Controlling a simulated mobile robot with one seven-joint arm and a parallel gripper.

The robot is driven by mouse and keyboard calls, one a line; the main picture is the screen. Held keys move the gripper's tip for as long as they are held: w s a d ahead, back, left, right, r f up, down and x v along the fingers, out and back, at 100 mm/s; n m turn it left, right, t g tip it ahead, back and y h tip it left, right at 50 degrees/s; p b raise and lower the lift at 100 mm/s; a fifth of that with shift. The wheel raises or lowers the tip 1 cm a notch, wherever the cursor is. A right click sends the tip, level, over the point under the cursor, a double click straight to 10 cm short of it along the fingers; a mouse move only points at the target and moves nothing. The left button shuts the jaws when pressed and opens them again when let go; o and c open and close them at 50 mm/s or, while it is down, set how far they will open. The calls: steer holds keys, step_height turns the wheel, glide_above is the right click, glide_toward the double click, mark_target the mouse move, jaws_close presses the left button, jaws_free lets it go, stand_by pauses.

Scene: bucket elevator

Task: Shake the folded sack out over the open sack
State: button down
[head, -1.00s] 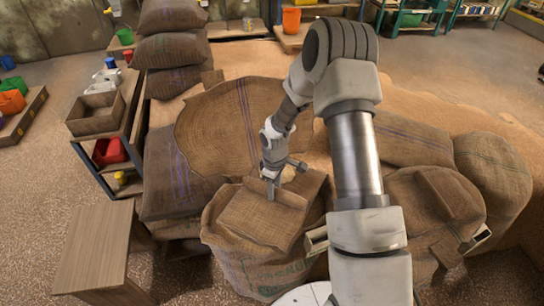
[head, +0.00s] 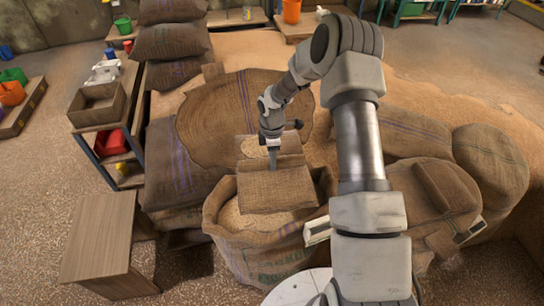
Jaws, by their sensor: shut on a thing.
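The folded sack (head: 278,190) is a flat brown burlap piece held in my gripper (head: 273,160) above the open sack. My gripper points down and is shut on its upper edge; the fingertips are partly hidden against the cloth. The open sack (head: 262,252) stands upright below, with a rolled rim and green print on its front. Pale grain (head: 232,215) shows inside its mouth on the left. The folded sack covers much of the mouth, and my arm hides part of the right side.
A wooden stand (head: 98,240) is at front left. A shelf (head: 98,104) with a tray and a red bin (head: 111,143) stands behind it. Stacked sacks (head: 172,42) are at back left. Full sacks (head: 436,195) lie on the right. Loose grain covers the ground behind.

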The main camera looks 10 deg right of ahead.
step_height(320, 180, down, 3)
steer(key=shift+f+b, duration=0.1)
steer(key=shift+b, duration=0.65)
steer(key=r, duration=0.4)
steer(key=shift+w+r, duration=0.2)
steer(key=shift+r, duration=0.1)
steer(key=f, duration=0.4)
steer(key=shift+s+f, duration=0.35)
steer(key=shift+w, duration=0.4)
steer(key=r, duration=0.5)
steer(key=shift+s+r, duration=0.1)
steer(key=shift+s, duration=0.1)
step_height(320, 180, down, 6)
steer(key=shift+w+r, duration=0.1)
steer(key=shift+r, duration=0.1)
